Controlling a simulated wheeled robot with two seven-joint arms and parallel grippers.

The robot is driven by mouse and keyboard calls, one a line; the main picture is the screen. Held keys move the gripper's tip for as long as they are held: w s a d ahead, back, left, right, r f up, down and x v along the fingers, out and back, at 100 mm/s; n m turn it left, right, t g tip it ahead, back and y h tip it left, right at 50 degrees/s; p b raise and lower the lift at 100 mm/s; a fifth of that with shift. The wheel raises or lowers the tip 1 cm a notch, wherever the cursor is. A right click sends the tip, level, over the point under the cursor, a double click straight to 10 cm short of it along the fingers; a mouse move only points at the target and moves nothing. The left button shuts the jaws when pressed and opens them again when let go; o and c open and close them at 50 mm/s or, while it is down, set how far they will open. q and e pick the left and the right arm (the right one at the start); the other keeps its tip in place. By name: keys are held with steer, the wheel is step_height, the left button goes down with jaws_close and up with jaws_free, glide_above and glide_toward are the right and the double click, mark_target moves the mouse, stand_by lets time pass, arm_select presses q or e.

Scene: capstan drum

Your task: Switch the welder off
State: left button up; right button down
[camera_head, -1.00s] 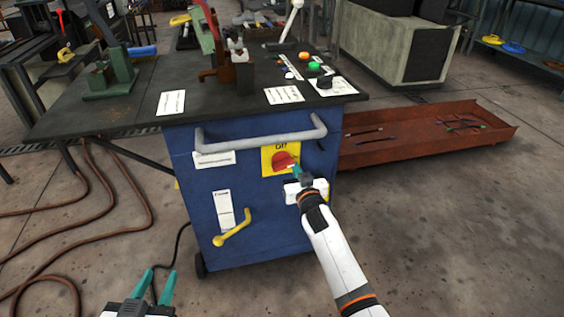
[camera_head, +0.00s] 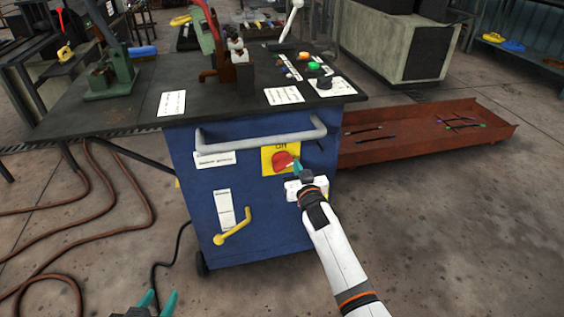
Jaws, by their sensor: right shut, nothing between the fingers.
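The welder is a blue cabinet (camera_head: 265,215) under a dark top. On its front, a yellow plate (camera_head: 267,158) carries a red rotary switch (camera_head: 283,162). The lettering above the switch appears to read ON. My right gripper (camera_head: 297,164) is shut and empty, its teal fingertips at the right side of the red switch. Whether they touch it I cannot tell, and the gripper hides the area right of the plate. My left gripper (camera_head: 158,301) is open and empty at the bottom edge, partly out of frame.
A grey handle bar (camera_head: 262,137) runs above the switch, and a yellow crank handle (camera_head: 232,228) sits lower left. A green button (camera_head: 314,65) is on the top. A rusty tray (camera_head: 425,150) lies at right; hoses (camera_head: 85,225) cover the left floor.

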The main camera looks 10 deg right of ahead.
arm_select(q)
steer(key=shift+s+a+f+g+y+p, duration=0.15)
steer(key=shift+s+a+f+g+p, duration=0.1)
steer(key=shift+s+f+g, duration=0.3)
steer(key=shift+s+a+f+g+y+p, duration=0.15)
steer(key=shift+s+a+f+g, duration=0.05)
steer(key=shift+s+f+g, duration=0.25)
steer(key=shift+s+a+f+g+p, duration=0.15)
steer(key=shift+s+a+f+g, duration=0.1)
steer(key=shift+s+f+g, duration=0.25)
steer(key=shift+s+a+f+g+p, duration=0.2)
steer(key=shift+s+f+g, duration=0.2)
steer(key=shift+s, duration=0.2)
steer(key=shift+s+a+f+g+y+p, duration=0.1)
steer(key=shift+s+a+f+g+y, duration=0.1)
steer(key=shift+s+g, duration=0.15)
steer(key=shift+s+a+f+g+y+p, duration=0.15)
steer(key=shift+s+f+g, duration=0.1)
steer(key=shift+s, duration=0.25)
steer(key=shift+s+a+f+g+y+p, duration=0.1)
steer(key=shift+s+f+g+y, duration=0.1)
steer(key=shift+s+g, duration=0.15)
